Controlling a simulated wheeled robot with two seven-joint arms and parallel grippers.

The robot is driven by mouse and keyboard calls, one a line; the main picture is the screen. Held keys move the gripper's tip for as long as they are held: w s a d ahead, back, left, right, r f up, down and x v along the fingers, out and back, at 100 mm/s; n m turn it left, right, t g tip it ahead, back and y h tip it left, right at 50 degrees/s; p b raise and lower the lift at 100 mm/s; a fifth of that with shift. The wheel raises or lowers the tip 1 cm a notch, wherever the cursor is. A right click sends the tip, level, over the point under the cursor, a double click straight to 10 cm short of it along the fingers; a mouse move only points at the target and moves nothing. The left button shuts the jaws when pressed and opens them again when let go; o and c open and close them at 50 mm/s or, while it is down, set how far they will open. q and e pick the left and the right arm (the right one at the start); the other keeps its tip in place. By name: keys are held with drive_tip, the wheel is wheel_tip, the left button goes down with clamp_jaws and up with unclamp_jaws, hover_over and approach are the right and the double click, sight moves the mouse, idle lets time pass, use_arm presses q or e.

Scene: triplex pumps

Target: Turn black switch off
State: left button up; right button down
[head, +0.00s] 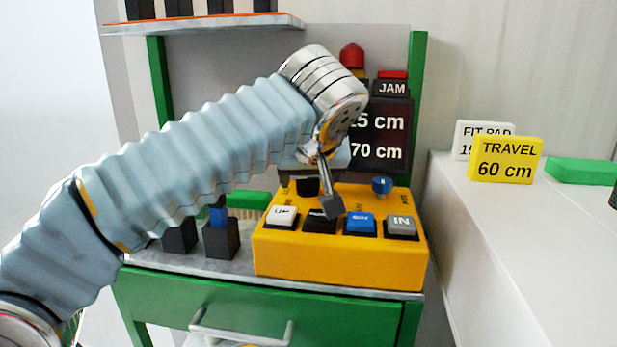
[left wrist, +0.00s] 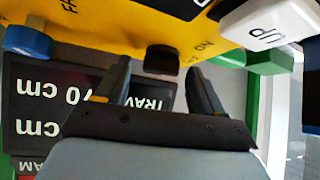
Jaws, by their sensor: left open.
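The yellow control box (head: 340,265) stands on the bench, with a white UP button, a black button, a blue button and a grey IN button along its front. The black switch (head: 307,187) sits at the back left of its top, partly hidden by my arm. In the left wrist view the black switch (left wrist: 162,60) shows between the two fingertips, near upside-down "ON" lettering. My left gripper (head: 328,195) is open and empty, reaching down over the box. Whether a finger touches the switch cannot be told. My right gripper is not in view.
A blue knob (head: 382,185) is on the box's back right. Behind stands a dark display (head: 380,135) reading cm values, with a JAM sign (head: 391,88) above. Black blocks (head: 221,238) stand left of the box. A white counter (head: 500,240) at right carries signs.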

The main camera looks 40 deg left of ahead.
use_arm(q)
drive_tip(key=shift+f, duration=0.1)
drive_tip(key=c, duration=1.1)
drive_tip(key=shift+o, duration=0.2)
drive_tip(key=shift+a+f+m+h+b, duration=0.1)
drive_tip(key=shift+m+h+b, duration=0.25)
drive_tip(key=shift+m, duration=0.15)
drive_tip(key=shift+m+t+h, duration=0.65)
drive_tip(key=shift+m+t, duration=0.05)
drive_tip(key=shift+m, duration=0.3)
drive_tip(key=o, duration=1.1)
drive_tip(key=shift+c, duration=0.2)
drive_tip(key=shift+s+r, duration=0.1)
drive_tip(key=shift+r, duration=0.1)
drive_tip(key=p+v, duration=0.1)
drive_tip(key=v, duration=1.2)
drive_tip(key=shift+s+r+p, duration=0.15)
drive_tip(key=shift+r+p, duration=0.05)
drive_tip(key=shift+p, duration=0.15)
